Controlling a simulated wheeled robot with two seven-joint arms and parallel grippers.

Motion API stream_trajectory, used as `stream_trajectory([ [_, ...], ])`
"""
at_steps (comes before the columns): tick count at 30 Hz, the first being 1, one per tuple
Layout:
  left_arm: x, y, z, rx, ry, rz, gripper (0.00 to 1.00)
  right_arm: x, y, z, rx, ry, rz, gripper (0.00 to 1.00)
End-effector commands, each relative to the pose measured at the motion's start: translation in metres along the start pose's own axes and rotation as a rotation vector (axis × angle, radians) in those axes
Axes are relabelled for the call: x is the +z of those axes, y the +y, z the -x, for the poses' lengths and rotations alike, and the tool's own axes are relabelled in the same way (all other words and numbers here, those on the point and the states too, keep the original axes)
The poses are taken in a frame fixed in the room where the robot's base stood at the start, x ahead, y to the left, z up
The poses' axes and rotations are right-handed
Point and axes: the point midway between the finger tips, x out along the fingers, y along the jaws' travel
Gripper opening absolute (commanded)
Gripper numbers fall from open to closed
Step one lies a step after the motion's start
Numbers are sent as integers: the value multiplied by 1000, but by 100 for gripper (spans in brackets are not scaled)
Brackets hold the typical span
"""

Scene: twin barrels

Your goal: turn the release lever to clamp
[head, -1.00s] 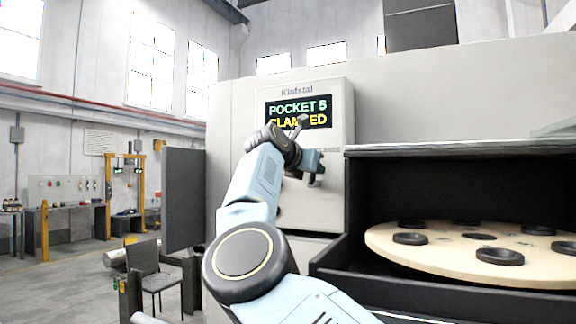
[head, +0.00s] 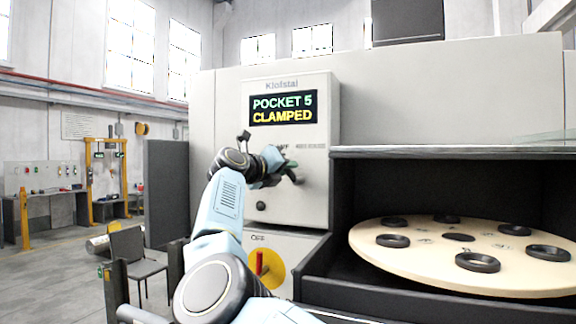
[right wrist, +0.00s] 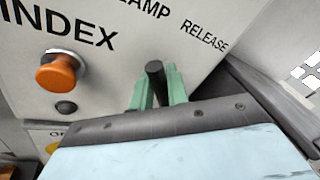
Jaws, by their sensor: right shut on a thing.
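The release lever (right wrist: 155,72) shows in the right wrist view as a dark, round-ended bar on the pale panel, below the words CLAMP and RELEASE. My right gripper (right wrist: 160,88) is shut on it, with one green finger on each side. In the head view my right gripper (head: 287,168) is at the machine's control panel (head: 313,205), and my wrist hides much of the lever. The display (head: 283,109) above reads POCKET 5 CLAMPED. My left gripper is not in view.
An orange INDEX button (right wrist: 57,74) sits left of the lever. A red switch on a yellow disc (head: 265,268) is lower on the machine. At right, a round pale table (head: 400,267) carries several black rings inside the dark opening. A chair (head: 135,255) stands at left.

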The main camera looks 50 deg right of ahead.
Motion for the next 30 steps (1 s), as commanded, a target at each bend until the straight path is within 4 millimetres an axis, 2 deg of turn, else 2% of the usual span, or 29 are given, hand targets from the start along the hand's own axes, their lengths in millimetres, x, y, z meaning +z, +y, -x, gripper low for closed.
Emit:
stream_trajectory([
  [9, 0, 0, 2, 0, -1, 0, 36, 0, 3, 1, -16, -18, 82, 0],
  [22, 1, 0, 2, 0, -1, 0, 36, -1, 4, 1, -18, -21, 92, 0],
  [23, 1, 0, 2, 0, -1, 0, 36, -1, 4, 1, -18, -21, 92, 17],
  [24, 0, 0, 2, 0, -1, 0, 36, -1, 4, 1, -18, -21, 92, 22],
  [27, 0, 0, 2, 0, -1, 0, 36, -1, 4, 1, -17, -20, 91, 36],
  [30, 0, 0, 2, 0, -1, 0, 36, -1, 4, 1, -17, -20, 90, 37],
])
